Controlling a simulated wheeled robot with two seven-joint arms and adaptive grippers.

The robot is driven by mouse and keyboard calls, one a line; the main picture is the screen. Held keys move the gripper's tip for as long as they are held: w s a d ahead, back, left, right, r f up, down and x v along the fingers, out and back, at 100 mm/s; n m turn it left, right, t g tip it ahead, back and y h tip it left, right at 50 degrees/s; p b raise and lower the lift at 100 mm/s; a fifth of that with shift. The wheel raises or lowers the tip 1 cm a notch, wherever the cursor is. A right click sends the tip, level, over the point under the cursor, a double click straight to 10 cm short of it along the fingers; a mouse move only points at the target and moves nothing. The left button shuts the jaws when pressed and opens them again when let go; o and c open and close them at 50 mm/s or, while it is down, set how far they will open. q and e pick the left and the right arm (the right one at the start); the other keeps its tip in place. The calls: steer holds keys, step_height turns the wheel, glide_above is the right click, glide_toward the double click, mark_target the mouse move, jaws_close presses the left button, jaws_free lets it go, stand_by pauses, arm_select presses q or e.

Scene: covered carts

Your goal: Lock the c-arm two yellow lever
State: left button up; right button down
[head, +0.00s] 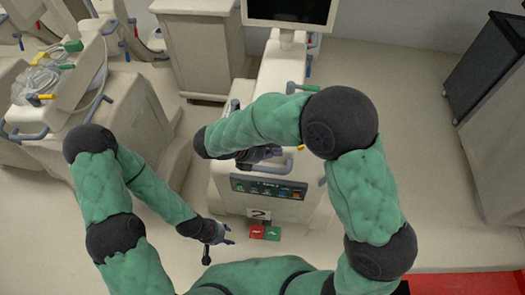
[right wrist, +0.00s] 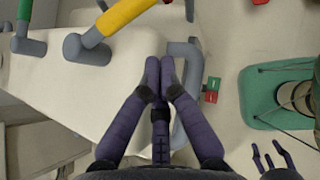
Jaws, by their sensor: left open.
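The c-arm marked 2 (head: 268,68) stands in the middle of the head view. In the right wrist view its yellow lever (right wrist: 127,14) lies at the upper left, slanting out of a grey joint. In the head view my right arm hides most of that area. My right gripper (head: 262,153) is over the c-arm's front top. In the right wrist view its fingertips (right wrist: 160,66) are together with nothing seen between them, below and right of the lever and apart from it. My left gripper (head: 226,233) is open and empty, low in front of the c-arm's left side.
A grey handle (right wrist: 187,75) runs close beside the right fingertips. A green lever (head: 303,87) stands at the c-arm's right. Red and green pedals (head: 265,233) lie at its front. Other carts (head: 125,115) stand left; a dark cabinet (head: 485,75) is right. Floor between is clear.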

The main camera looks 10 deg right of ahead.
steer(key=shift+w+d+r, duration=0.15)
steer(key=shift+d, duration=0.35)
steer(key=shift+w+d+r, duration=0.15)
steer(key=shift+d, duration=0.3)
steer(key=shift+w+d+r, duration=0.15)
steer(key=shift+d, duration=0.35)
steer(key=shift+d, duration=0.1)
steer(key=shift+s+d+n+t, duration=0.1)
steer(key=shift+d+n+t, duration=0.2)
steer(key=shift+n, duration=0.1)
